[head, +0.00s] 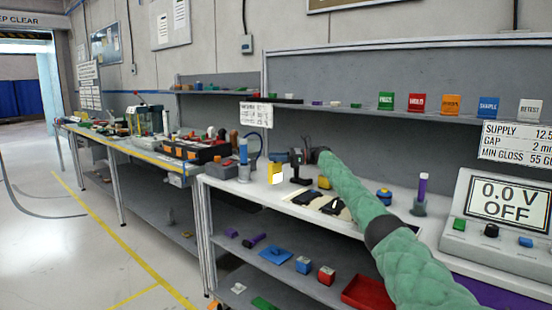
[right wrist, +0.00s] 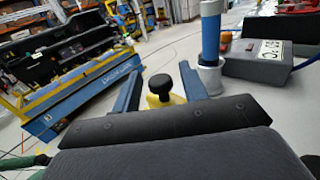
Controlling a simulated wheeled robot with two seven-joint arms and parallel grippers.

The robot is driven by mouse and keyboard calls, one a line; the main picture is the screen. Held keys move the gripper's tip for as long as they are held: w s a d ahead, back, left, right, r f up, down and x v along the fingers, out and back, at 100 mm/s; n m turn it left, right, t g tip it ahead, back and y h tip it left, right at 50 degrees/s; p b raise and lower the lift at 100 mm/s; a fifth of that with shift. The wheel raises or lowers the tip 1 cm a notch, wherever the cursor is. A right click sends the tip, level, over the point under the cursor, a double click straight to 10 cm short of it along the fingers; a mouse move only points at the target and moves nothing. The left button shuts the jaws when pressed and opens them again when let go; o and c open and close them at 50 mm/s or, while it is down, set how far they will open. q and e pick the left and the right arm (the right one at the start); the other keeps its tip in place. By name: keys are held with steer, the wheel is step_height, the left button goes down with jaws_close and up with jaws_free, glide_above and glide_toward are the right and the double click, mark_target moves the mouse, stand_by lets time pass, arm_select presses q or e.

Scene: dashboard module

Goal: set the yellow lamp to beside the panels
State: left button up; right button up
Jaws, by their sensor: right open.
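My right gripper (head: 279,159) reaches in over the bench from the right. Its two blue fingers (right wrist: 158,88) are apart. A yellow piece with a black knob (right wrist: 160,98) shows between and below the fingers in the right wrist view; I cannot tell whether they touch it. In the head view a yellow piece with a pale face (head: 275,175) stands under the fingertips. I cannot tell which is the lamp. Dark flat panels (head: 305,197) lie on the bench in front. My left gripper is out of view.
A blue cylinder in a grey holder (head: 243,154) and a grey box (head: 221,171) stand left of the gripper. A purple-topped holder (head: 420,195) and a meter (head: 497,210) stand at the right. Coloured cards line the upper shelf. Loose parts lie on the lower shelf.

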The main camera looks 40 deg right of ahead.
steer(key=v, duration=0.7)
steer(key=shift+s+d, duration=0.2)
steer(key=shift+d, duration=0.1)
steer(key=shift+m, duration=0.3)
